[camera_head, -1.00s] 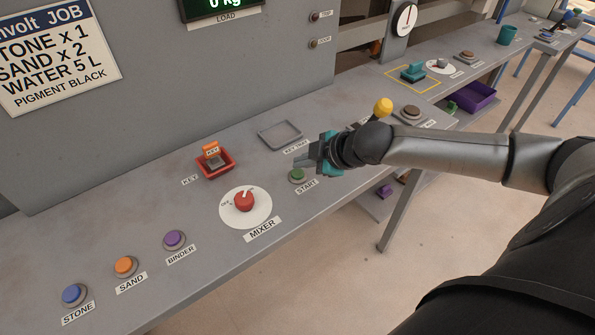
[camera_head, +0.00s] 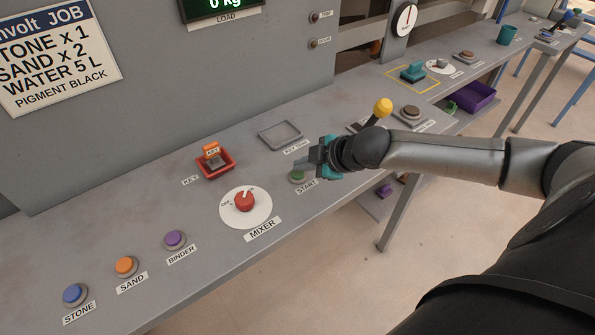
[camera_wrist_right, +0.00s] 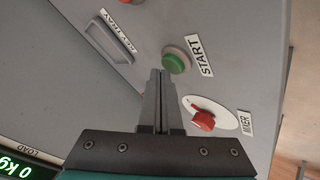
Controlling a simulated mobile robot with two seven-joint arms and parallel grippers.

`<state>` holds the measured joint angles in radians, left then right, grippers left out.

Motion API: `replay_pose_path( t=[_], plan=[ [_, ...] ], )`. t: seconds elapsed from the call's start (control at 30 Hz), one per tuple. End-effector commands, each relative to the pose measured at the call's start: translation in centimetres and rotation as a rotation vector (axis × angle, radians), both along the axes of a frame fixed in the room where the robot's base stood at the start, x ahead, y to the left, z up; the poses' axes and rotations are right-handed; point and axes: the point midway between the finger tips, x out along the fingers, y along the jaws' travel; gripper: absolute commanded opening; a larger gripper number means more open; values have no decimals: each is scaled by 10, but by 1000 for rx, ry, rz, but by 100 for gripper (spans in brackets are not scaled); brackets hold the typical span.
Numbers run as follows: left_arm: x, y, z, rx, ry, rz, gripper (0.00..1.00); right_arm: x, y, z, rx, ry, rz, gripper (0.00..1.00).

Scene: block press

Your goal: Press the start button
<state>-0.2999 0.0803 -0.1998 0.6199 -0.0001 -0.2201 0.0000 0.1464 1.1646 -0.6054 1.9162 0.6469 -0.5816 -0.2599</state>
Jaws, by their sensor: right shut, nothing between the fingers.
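The green start button (camera_head: 297,175) sits in a grey ring on the bench front, with the START label beside it. It also shows in the right wrist view (camera_wrist_right: 174,64), just past my fingertips. My right gripper (camera_head: 304,163) is shut and empty, with its fingertips close above the button. In the right wrist view the shut fingers (camera_wrist_right: 159,74) point at the button's near edge; I cannot tell whether they touch it. My left gripper is not in view.
The red mixer knob (camera_head: 244,201) on a white dial is left of the button. A red key holder (camera_head: 214,165) and an empty key tray (camera_head: 281,135) lie behind. A yellow-knobbed lever (camera_head: 382,108) stands behind my right wrist. Purple, orange and blue buttons line the left.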

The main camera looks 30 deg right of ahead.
Motion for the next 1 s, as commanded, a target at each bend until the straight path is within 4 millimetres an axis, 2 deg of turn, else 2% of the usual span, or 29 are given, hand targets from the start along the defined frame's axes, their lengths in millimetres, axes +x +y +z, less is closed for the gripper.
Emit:
replay_pose_path(
  t=[1.0],
  plan=[
    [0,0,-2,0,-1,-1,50,0,0,-11,-1,2,-1,0]
  ],
)
